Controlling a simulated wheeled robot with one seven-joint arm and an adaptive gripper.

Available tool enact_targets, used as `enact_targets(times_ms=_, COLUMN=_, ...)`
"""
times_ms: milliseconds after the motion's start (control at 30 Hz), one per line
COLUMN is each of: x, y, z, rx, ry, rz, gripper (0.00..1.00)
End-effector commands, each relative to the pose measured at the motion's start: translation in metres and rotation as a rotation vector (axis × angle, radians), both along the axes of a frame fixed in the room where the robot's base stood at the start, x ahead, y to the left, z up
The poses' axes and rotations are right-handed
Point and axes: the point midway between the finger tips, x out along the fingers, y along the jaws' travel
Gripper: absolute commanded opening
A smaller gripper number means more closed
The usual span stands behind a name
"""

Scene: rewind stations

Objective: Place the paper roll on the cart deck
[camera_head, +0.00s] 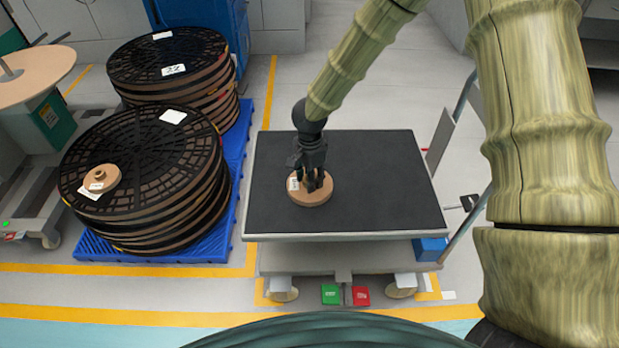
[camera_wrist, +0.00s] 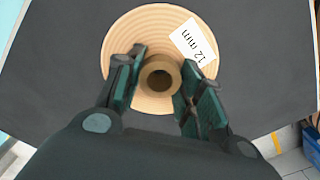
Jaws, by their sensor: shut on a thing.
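The paper roll (camera_head: 318,195) is a tan disc with a raised core and a white label. It is over the black cart deck (camera_head: 375,175), a little left of the deck's middle, and looks flat on it. In the wrist view the roll (camera_wrist: 235,80) shows its hollow core and a label reading "12 mm". My gripper (camera_head: 316,183) points straight down at the roll. In the wrist view my gripper's fingers (camera_wrist: 160,82) stand on either side of the core, shut on it. Whether the roll's underside fully touches the deck is hidden.
A blue pallet (camera_head: 230,190) left of the cart bears stacks of large black-topped reels (camera_head: 140,165). A similar small tan roll (camera_head: 102,178) lies on the front stack. Green (camera_head: 330,294) and red (camera_head: 361,295) pedals sit below the cart. The deck's right side is clear.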

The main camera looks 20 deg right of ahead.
Motion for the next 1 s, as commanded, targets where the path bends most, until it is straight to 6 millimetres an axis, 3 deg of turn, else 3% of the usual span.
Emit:
enact_targets(times_ms=167, x=0.0, y=0.0, z=-0.001, rx=0.0, ry=0.0, rz=0.001, gripper=0.08)
enact_targets(times_ms=200, x=0.0, y=0.0, z=-0.002, rx=0.0, ry=0.0, rz=0.001, gripper=0.41)
enact_targets(times_ms=300, x=0.0, y=0.0, z=-0.002, rx=0.0, ry=0.0, rz=0.001, gripper=0.59)
enact_targets(times_ms=733, x=0.0, y=0.0, z=0.002, rx=0.0, ry=-0.001, rz=-0.001, gripper=0.59)
enact_targets(times_ms=1000, x=0.001, y=0.0, z=0.045, rx=0.004, ry=-0.002, rz=-0.002, gripper=0.59)
